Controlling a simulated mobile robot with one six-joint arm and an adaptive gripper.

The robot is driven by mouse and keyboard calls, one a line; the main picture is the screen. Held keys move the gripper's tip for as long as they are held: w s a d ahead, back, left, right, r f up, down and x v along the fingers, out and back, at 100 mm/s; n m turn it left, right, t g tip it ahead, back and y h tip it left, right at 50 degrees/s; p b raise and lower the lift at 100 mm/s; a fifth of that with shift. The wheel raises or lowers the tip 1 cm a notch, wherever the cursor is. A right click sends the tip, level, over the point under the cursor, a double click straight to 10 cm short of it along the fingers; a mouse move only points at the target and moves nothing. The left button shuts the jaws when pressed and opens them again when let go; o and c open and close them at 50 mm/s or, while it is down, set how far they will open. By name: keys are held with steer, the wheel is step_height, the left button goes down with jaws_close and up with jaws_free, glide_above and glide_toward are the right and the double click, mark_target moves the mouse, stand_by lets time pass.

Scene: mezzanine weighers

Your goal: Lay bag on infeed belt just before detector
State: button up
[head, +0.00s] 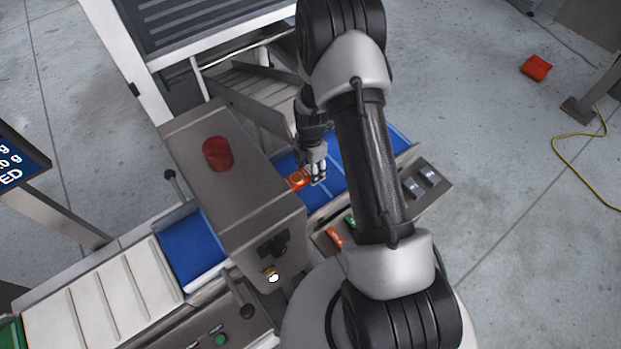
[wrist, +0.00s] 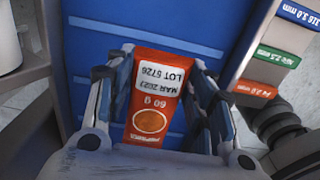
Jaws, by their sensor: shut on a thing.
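The bag (wrist: 153,97) is a small orange-red packet with a white date-and-lot label. It also shows in the head view (head: 298,180), partly hidden by my gripper. My gripper (head: 313,172) is shut on the bag, with a finger along each side of it in the wrist view (wrist: 156,90). The blue infeed belt (head: 335,165) lies beneath the bag; whether the bag touches it I cannot tell. The detector (head: 235,190) is a grey metal housing with a red beacon, just left of the bag. My arm hides part of the belt.
Test pieces with orange, green and blue labels (wrist: 277,55) sit beside the belt. A blue outfeed belt (head: 190,245) and white slatted conveyor (head: 100,295) lie beyond the detector. A red object (head: 536,67) and yellow cable (head: 575,165) lie on the floor at right.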

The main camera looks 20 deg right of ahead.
steer(key=shift+f+b, duration=0.45)
steer(key=shift+f, duration=1.9)
steer(key=shift+f, duration=0.15)
steer(key=o, duration=1.1)
steer(key=shift+c, duration=0.2)
